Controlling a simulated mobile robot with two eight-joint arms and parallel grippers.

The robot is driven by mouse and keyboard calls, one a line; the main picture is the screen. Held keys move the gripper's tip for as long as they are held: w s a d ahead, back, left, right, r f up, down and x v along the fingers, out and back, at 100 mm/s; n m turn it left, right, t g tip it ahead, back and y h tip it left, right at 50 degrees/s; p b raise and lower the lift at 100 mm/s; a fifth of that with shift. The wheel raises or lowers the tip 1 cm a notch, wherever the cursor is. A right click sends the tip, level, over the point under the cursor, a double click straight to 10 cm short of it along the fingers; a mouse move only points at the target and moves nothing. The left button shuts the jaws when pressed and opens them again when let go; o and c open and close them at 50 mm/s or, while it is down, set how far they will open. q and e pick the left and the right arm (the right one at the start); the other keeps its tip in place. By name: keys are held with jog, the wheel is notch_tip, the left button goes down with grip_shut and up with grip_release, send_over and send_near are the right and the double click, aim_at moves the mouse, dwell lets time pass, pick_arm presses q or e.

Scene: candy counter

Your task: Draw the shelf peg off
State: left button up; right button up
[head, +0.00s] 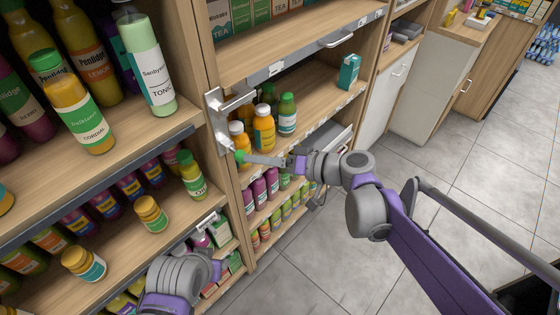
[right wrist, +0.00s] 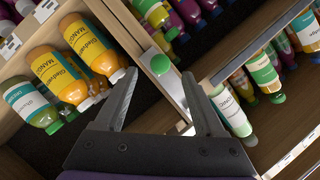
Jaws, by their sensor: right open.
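The shelf peg shows as a round green head (head: 240,157) at the front of a wooden shelf upright in the head view. In the right wrist view the green head (right wrist: 160,65) sits against the pale upright, just beyond and between my fingertips. Its shaft cannot be made out. My right gripper (head: 250,159) reaches in from the right at the peg. In the right wrist view my right gripper (right wrist: 160,80) is open, a finger on either side of the peg's line, with nothing held. My left arm shows at the bottom of the head view, but its jaws do not.
A metal bracket (head: 228,112) is fixed on the upright above the peg. Orange bottles (head: 264,127) stand on the shelf close to the right gripper. A tall tonic bottle (head: 150,65) stands on the left shelf. The tiled floor (head: 335,255) at right is clear beside my arm.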

aim_at(238, 156)
jog(key=shift+x, duration=2.8)
jog(key=shift+c, duration=0.3)
grip_shut()
